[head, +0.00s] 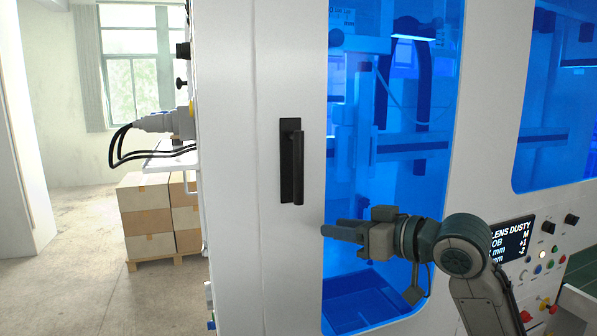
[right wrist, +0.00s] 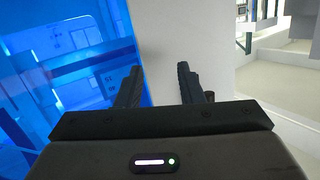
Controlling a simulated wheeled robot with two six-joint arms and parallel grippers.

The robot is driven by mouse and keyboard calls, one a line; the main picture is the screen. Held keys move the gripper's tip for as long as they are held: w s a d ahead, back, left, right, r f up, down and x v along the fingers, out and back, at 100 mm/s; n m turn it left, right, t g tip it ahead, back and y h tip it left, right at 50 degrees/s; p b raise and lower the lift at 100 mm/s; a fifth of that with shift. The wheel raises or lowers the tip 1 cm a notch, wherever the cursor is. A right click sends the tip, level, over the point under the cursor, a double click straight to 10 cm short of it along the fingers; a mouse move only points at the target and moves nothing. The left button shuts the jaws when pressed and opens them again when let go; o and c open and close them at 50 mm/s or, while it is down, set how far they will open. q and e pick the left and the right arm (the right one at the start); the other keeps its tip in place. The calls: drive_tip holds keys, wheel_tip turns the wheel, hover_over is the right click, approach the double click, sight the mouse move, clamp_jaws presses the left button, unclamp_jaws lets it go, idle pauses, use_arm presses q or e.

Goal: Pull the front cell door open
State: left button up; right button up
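The front cell door (head: 262,250) is a white panel with a blue see-through window (head: 395,190); it looks shut. Its black vertical bar handle (head: 297,168) stands on a dark backing plate left of the window. My right gripper (head: 326,230) is in front of the door, below and to the right of the handle, apart from it. In the right wrist view its two fingers (right wrist: 158,78) are spread, with only white panel and blue window between them. I cannot clearly make out the handle there. My left gripper is not in view.
A control panel with a screen (head: 511,243), buttons and knobs is at the right, behind my right arm. A second blue window (head: 560,110) is further right. Stacked cartons (head: 148,218) on a pallet stand at the left, with open floor before them.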

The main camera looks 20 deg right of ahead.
sight(303, 150)
drive_tip(key=s+a+r+n+y, duration=0.1)
drive_tip(key=s+r+n+y, duration=0.15)
drive_tip(key=r, duration=0.45)
drive_tip(key=s+r+n+y, duration=0.1)
drive_tip(key=s+r, duration=0.3)
drive_tip(key=r, duration=0.3)
drive_tip(key=shift+m+h, duration=0.25)
drive_tip(key=shift+m, duration=0.1)
drive_tip(key=p+x, duration=0.3)
drive_tip(key=x, duration=0.1)
drive_tip(key=p+x, duration=0.2)
drive_tip(key=x, duration=0.2)
drive_tip(key=shift+w+a+r+p, duration=0.2)
drive_tip(key=shift+r+p, duration=0.05)
drive_tip(key=shift+p, duration=0.15)
drive_tip(key=shift+p+x, duration=0.4)
drive_tip(key=shift+x, duration=0.55)
drive_tip(key=shift+f, duration=0.2)
clamp_jaws()
